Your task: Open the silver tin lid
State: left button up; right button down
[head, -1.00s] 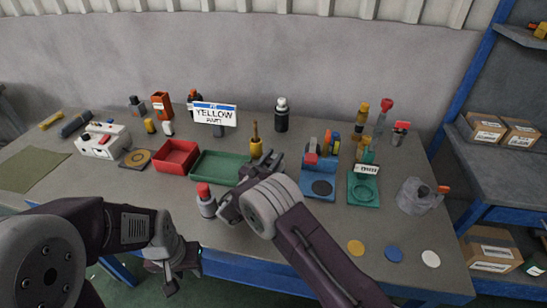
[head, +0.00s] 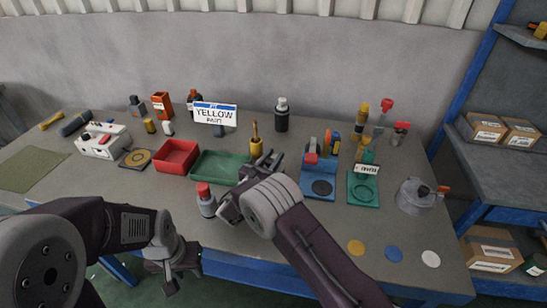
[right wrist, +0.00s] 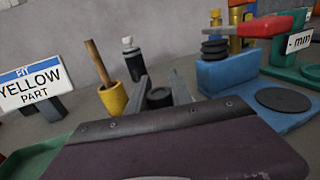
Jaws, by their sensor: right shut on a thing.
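A round silver vessel (head: 412,198), which looks like the silver tin, stands at the right of the table. It has a dark knob on top and an orange part at its right side. My right gripper (head: 232,203) is far to its left, near the front of the green tray. In the right wrist view its fingers (right wrist: 160,98) are shut on a small dark cylindrical thing (right wrist: 160,96), mostly hidden by the gripper. My left gripper (head: 170,277) hangs empty at the table's front edge; its finger gap is unclear.
A silver bottle with a red cap (head: 206,201) stands just left of my right gripper. The green tray (head: 212,168) and red tray (head: 177,156) lie behind. A blue stand (head: 318,182) and green stand (head: 363,190) lie between my right gripper and the silver vessel. Flat discs (head: 393,254) lie in front.

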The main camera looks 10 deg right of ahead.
jog(key=shift+f, duration=0.1)
jog(key=shift+r+p, duration=0.25)
jog(key=shift+p, duration=0.2)
jog(key=g+y+p, duration=0.1)
jog(key=p, duration=0.2)
jog(key=w+r+g+y+p, duration=0.1)
jog(key=g+p, duration=0.1)
jog(key=p, duration=0.2)
jog(key=w+n+g+p, duration=0.1)
jog(key=g+p, duration=0.1)
jog(key=p, duration=0.1)
jog(key=shift+d+r+y, duration=0.35)
jog(key=shift+d+y, duration=0.05)
jog(key=shift+w+f+g+p, duration=0.2)
jog(key=shift+g+p, duration=0.3)
jog(key=shift+p, duration=0.7)
jog(key=shift+f, duration=0.15)
